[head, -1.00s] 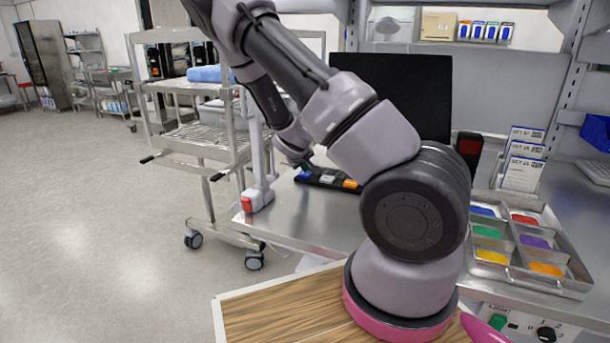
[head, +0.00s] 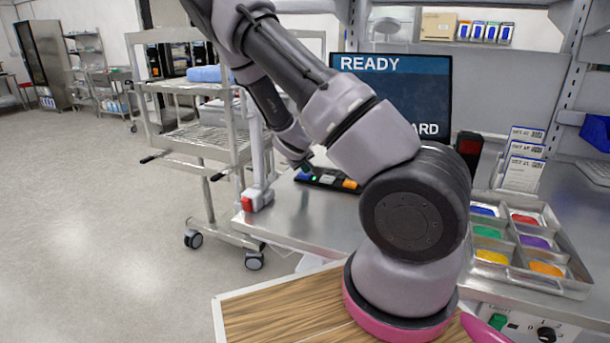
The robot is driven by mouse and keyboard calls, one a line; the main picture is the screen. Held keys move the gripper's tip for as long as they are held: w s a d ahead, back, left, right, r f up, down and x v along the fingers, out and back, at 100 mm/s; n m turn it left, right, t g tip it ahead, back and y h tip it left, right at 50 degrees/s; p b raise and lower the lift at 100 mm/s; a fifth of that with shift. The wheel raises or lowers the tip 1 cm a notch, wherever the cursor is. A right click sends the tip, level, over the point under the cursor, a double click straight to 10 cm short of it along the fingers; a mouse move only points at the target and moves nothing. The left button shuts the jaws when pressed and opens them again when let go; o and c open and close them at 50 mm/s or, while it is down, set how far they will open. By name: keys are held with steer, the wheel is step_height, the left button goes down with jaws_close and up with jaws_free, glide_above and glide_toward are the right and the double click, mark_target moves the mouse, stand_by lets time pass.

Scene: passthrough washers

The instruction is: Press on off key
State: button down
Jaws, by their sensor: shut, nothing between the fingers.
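A black key panel (head: 340,184) lies on the steel bench, with a blue key (head: 304,176), a pale grey key (head: 327,180) and an orange key (head: 350,184) showing. I cannot read any label that marks the on off key. My gripper (head: 306,167) is shut and empty, just above the panel's left end by the blue key. Its tips are small and partly dark, so contact cannot be told. The monitor (head: 400,85) behind is lit and shows READY; my arm hides part of its lower text, which ends in ARD.
A tray of coloured compartments (head: 559,285) and a card stand (head: 523,160) are on the bench at right. A red-ended white post (head: 257,196) stands left of the panel. A wire cart (head: 205,140) is further left.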

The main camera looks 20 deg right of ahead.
mark_target(305, 176)
steer(key=shift+r, duration=0.7)
steer(key=shift+r, duration=2.5)
